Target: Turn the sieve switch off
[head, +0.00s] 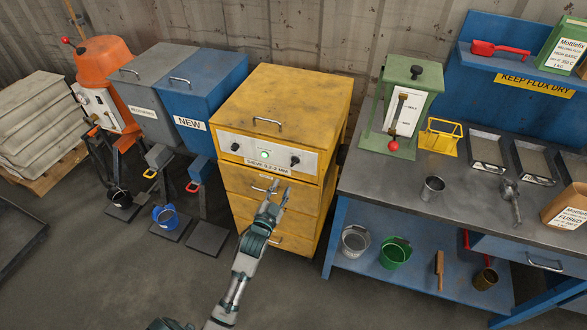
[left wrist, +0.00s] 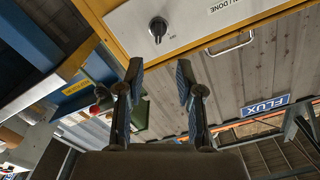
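The sieve is a yellow cabinet (head: 285,95) with a pale control panel (head: 248,150) on its upper front. The panel has a dark knob at the left (head: 235,147), a green lamp (head: 264,154) and a dark knob at the right (head: 295,161). Which knob is the switch I cannot tell. One knob (left wrist: 158,28) also shows in the left wrist view, ahead of the fingers and apart from them. My left gripper (head: 276,188) is in front of the cabinet, below the panel. Its fingers (left wrist: 160,72) are spread, with nothing between them.
A grey-blue workbench (head: 395,170) stands close at the right, with a green box (head: 408,82) with a red-knobbed lever on it. Blue (head: 205,85) and grey (head: 150,75) bins stand at the left. Cabinet drawer handles lie near my left gripper.

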